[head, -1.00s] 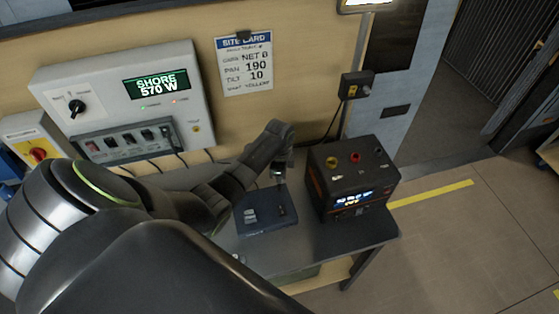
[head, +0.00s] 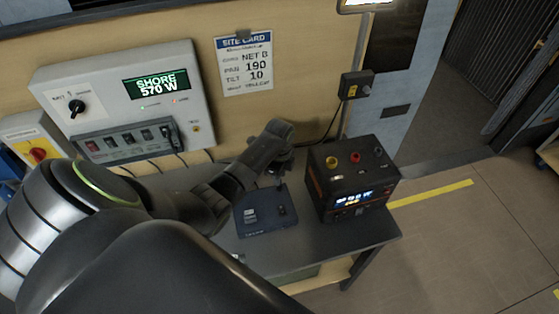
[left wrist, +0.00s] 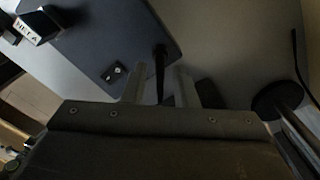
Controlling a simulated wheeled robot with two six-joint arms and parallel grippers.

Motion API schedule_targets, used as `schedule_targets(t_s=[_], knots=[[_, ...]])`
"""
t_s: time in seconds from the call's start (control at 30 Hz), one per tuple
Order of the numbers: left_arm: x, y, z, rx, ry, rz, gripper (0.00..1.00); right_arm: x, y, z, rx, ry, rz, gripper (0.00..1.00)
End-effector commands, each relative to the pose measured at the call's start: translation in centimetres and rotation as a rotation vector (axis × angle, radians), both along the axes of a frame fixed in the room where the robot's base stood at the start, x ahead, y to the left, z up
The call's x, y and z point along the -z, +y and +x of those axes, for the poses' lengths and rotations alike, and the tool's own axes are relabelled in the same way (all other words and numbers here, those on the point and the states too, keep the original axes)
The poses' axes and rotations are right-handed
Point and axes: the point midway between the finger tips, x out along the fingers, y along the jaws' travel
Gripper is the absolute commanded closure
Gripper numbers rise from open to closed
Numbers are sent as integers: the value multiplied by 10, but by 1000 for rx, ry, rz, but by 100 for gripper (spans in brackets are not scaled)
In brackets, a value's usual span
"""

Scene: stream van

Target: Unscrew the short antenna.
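A dark thin upright rod, likely the short antenna (left wrist: 160,72), shows in the left wrist view at the edge of a dark blue plate (left wrist: 120,30). My left gripper (left wrist: 160,88) is open, with one finger on each side of the rod and a gap on both sides. In the head view the blue plate (head: 268,226) lies on the bench, and my left gripper (head: 275,172) is at its back edge. My right gripper is in neither view.
A black box (head: 350,180) with coloured terminals and a lit display stands right of the plate. A labelled block (left wrist: 38,25) and a small dark fitting (left wrist: 113,73) sit on the plate. A grey power panel (head: 125,100) is on the wall behind. The bench front is clear.

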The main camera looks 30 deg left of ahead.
Motion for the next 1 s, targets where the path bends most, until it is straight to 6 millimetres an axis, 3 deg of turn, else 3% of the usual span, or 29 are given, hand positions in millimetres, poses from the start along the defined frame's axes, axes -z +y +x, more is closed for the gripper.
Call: schedule_targets(t_s=[0.17,0.5,0.87,1.0], knots=[[0,0,0,19,0,0,74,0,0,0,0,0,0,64],[0,0,0,319,0,0,74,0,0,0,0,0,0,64],[0,0,0,356,0,0,74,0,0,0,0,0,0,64],[0,0,0,460,0,0,74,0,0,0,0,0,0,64]])
